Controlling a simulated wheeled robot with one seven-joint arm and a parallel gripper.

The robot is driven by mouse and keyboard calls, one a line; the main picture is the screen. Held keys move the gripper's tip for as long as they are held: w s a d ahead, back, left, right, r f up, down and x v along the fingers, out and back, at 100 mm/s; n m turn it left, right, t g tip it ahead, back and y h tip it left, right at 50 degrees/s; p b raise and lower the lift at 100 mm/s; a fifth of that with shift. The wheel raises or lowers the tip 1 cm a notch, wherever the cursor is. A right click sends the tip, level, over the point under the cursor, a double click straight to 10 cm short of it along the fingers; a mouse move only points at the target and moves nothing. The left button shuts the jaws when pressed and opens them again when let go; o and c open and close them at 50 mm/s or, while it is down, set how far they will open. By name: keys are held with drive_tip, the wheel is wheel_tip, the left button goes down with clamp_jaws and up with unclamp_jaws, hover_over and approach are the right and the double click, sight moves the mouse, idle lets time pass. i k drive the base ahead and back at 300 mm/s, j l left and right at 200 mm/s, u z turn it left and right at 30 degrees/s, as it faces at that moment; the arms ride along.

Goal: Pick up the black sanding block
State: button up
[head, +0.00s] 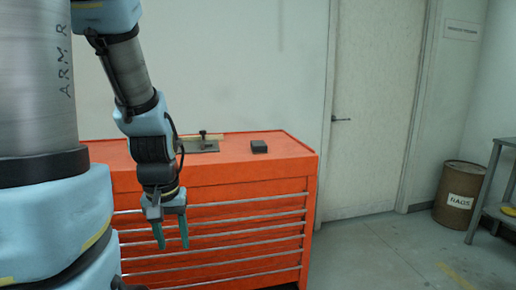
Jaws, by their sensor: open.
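The black sanding block (259,146) looks like a small dark block lying flat on top of the orange tool cabinet (285,145), right of the cabinet top's middle. My gripper (171,245) hangs in front of the cabinet's drawers, lower than the cabinet top and to the left of the block. Its two teal fingers point down and are apart, with nothing between them. The gripper and the block are well apart. My arm covers part of the cabinet's left side.
A grey plate (200,146) with a small dark fitting lies left of the block on the cabinet top. The cabinet's drawers have long bar handles. A door (375,110), a brown barrel (458,196) and a metal bench (490,190) stand to the right. The floor between is clear.

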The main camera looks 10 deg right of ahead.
sight(257, 147)
drive_tip(key=l+u, duration=0.35)
drive_tip(key=l, duration=0.2)
drive_tip(key=l+u, duration=0.3)
drive_tip(key=l, duration=0.25)
drive_tip(key=l+u, duration=0.35)
drive_tip(key=l, duration=0.2)
drive_tip(key=k+l+u, duration=0.2)
drive_tip(key=l+u, duration=0.15)
drive_tip(key=l, duration=0.15)
drive_tip(key=k+l+u, duration=0.3)
drive_tip(key=l, duration=0.15)
drive_tip(key=k+l+u, duration=0.15)
drive_tip(key=l+u, duration=0.2)
drive_tip(key=k+l+u, duration=0.65)
drive_tip(key=l, duration=0.1)
